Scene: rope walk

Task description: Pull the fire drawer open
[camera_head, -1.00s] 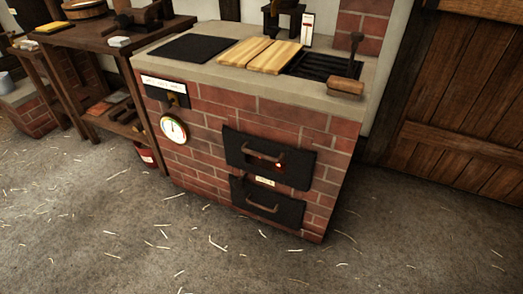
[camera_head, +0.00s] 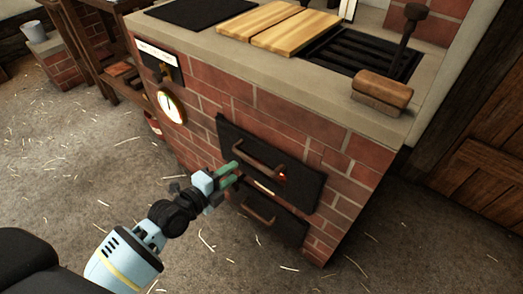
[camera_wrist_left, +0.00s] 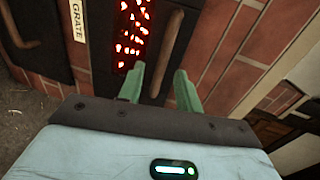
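The brick stove has two black drawer fronts, one above the other. The upper front (camera_head: 305,186) has a brown bar handle (camera_head: 262,158) and a small red glow. In the left wrist view its handle (camera_wrist_left: 170,45) runs beside a grate of glowing embers (camera_wrist_left: 132,35). The lower front (camera_head: 288,226) has a similar handle (camera_head: 257,211). My left gripper (camera_head: 236,174) is at the left end of the upper handle. Its green fingers are open (camera_wrist_left: 162,85), and the handle's end shows between them in the picture. I cannot tell whether they touch it. Both drawers look shut.
The stove top (camera_head: 215,50) carries wooden boards (camera_head: 290,30), a black grill (camera_head: 355,52) and a brush-like wooden block (camera_head: 382,90). A lit gauge (camera_head: 171,107) is on the stove's front left. The straw-strewn floor in front is clear.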

